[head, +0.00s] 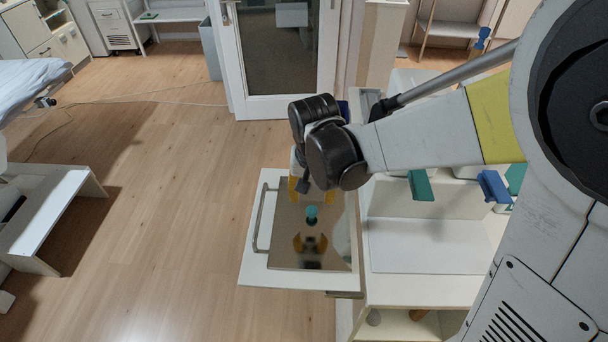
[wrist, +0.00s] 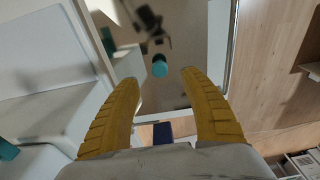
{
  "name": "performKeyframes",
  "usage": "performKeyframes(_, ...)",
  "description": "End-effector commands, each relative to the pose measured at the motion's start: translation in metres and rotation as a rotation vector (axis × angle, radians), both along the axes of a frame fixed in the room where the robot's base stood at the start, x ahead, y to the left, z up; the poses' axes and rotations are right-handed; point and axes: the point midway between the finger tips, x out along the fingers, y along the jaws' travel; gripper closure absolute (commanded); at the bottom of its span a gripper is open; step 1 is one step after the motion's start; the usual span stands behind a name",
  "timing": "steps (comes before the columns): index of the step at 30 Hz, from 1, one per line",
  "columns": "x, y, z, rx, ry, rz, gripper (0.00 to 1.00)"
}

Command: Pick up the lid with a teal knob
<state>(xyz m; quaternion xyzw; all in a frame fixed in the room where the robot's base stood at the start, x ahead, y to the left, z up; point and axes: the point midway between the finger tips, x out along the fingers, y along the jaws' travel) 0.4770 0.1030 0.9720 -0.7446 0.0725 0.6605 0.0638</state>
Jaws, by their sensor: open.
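The lid (head: 340,238) is a flat, mirror-like plate lying over the pulled-out white drawer. Its small teal knob (head: 311,212) stands up near the middle and also shows in the wrist view (wrist: 160,66). My gripper (head: 300,194) is above the lid, pointing down, with its yellow fingers partly hidden by my wrist. In the wrist view my gripper (wrist: 160,80) is open and empty, and the knob appears between and just beyond the two fingertips. The lid reflects my fingers and arm. The drawer's contents under the lid are hidden.
The white drawer (head: 252,274) has a metal handle (head: 262,218) on its left side. A white cabinet (head: 430,244) with shelves stands on the right, with green (head: 421,186) and blue (head: 494,187) pieces at its edge. Open wooden floor (head: 160,200) lies to the left.

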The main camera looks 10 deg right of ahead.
Motion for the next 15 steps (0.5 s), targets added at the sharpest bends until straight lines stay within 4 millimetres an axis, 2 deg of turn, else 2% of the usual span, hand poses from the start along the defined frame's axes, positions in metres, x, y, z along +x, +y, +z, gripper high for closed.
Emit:
performKeyframes(1, 0.001, 0.0, -0.013, 0.0, 0.0, -0.001, 0.47)
performKeyframes(3, 0.003, -0.001, -0.024, 0.0, -0.001, -0.001, 0.47)
performKeyframes(11, 0.006, -0.002, -0.042, 0.001, -0.001, 0.0, 0.47)
performKeyframes(15, 0.009, -0.003, -0.063, 0.001, -0.001, 0.0, 0.47)
